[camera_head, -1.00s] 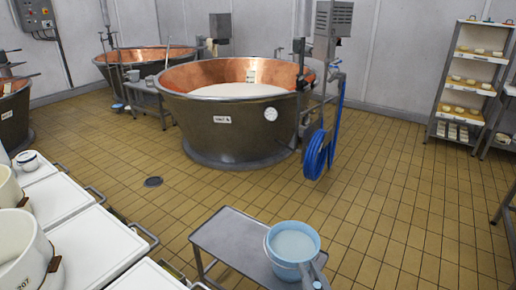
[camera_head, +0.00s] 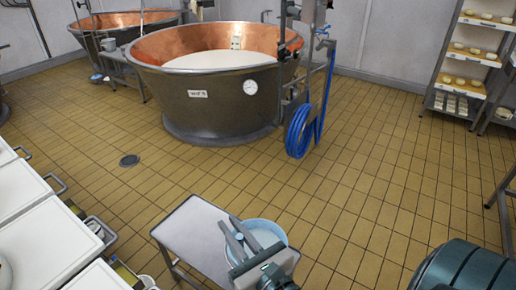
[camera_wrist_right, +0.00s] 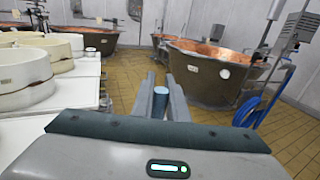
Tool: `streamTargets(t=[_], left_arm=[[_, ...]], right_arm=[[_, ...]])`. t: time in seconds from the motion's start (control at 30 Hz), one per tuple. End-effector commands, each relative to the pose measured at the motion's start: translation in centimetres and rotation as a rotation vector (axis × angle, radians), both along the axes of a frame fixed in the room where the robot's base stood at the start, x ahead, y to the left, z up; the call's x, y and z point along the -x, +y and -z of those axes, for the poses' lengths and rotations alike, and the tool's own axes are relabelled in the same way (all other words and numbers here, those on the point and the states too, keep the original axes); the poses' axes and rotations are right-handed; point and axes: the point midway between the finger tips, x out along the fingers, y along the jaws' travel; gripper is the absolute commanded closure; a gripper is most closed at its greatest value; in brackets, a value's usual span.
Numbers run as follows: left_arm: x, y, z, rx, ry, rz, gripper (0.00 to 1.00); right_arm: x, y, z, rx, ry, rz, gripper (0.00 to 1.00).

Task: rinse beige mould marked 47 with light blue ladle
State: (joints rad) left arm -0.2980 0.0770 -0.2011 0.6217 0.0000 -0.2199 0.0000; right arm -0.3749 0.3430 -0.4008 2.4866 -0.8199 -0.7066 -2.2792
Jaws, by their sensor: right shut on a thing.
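My right gripper (camera_head: 236,236) is over the left side of a light blue round vessel (camera_head: 280,229) at the grey bench's far right end. In the right wrist view, its fingers are shut on a light blue cylindrical piece (camera_wrist_right: 160,100), which looks like the handle of the light blue ladle. The ladle's bowl is not clear, as gripper and wrist hide part of the vessel. My left gripper is not in view.
The grey bench (camera_head: 190,232) stands on the tiled floor. White-topped tables (camera_head: 45,240) line the left. A copper-lined vat (camera_head: 205,95) with white liquid stands behind, with a coiled blue hose (camera_head: 300,132) at its side. Shelves (camera_head: 465,60) stand far right. The middle floor is clear.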

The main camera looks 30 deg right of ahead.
Motion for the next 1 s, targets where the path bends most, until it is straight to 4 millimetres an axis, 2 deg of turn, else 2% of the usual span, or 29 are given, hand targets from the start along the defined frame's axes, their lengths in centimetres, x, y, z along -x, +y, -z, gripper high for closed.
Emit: streamTargets(t=[0.47, 0.6, 0.77, 0.87, 1.0], left_arm=[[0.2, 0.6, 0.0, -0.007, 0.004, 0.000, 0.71], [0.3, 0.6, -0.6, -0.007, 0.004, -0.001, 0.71], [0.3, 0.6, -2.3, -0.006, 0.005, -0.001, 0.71], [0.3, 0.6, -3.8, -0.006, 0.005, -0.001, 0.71], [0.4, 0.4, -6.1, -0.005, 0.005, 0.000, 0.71]], right_arm=[[0.0, 0.0, 0.0, 0.000, 0.000, 0.001, 1.00], [-0.8, -0.5, -0.1, 0.004, 0.002, 0.015, 1.00], [-3.4, -2.5, 0.2, 0.016, 0.013, 0.073, 1.00], [-6.0, -4.6, 0.3, 0.023, 0.018, 0.133, 1.00], [-10.1, -8.8, 0.4, 0.028, 0.024, 0.238, 1.00]])
